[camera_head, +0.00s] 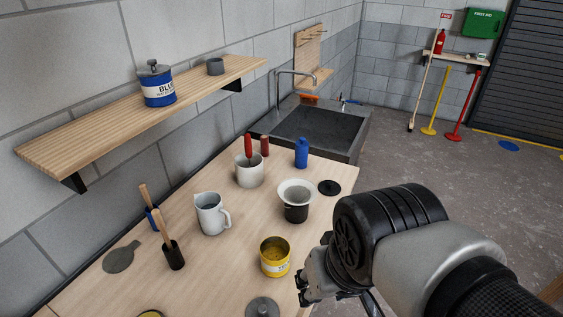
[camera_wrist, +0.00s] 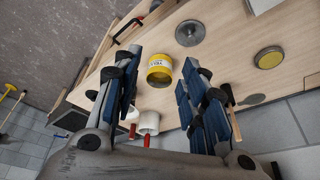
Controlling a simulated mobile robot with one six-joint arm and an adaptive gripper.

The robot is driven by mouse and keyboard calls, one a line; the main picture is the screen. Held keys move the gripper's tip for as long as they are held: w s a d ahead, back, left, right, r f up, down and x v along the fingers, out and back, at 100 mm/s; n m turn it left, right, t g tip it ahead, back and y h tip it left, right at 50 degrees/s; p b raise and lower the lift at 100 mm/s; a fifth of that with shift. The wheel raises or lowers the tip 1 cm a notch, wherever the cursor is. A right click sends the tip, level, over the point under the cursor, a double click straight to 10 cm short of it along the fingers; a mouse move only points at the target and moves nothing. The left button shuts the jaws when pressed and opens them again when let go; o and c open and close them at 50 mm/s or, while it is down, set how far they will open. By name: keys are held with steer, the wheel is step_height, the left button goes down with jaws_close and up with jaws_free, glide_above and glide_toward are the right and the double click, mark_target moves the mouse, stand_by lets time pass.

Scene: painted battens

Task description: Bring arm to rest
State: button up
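My gripper (camera_head: 312,277) hangs at the right front edge of the wooden worktop (camera_head: 230,262), beside the yellow tin (camera_head: 275,258). In the wrist view my gripper (camera_wrist: 160,62) has its two blue-padded fingers spread wide apart. Nothing is held between them. The yellow tin also shows in the wrist view (camera_wrist: 159,74), in the gap beyond the fingers, standing on the worktop. My arm reaches in from the lower right in the head view and partly covers the gripper.
On the worktop stand a white jug (camera_head: 210,215), a white pot with a red-handled tool (camera_head: 249,172), a strainer over a dark cup (camera_head: 296,200), a blue bottle (camera_head: 301,153) and a grey lid (camera_head: 262,308). A shelf (camera_head: 130,115) holds a blue tin (camera_head: 157,88). Open floor lies right.

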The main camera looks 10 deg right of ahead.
steer(key=s, duration=0.1)
steer(key=s+d+r, duration=0.1)
steer(key=shift+s+d+t, duration=0.15)
steer(key=shift+s+t, duration=0.15)
steer(key=shift+t, duration=0.1)
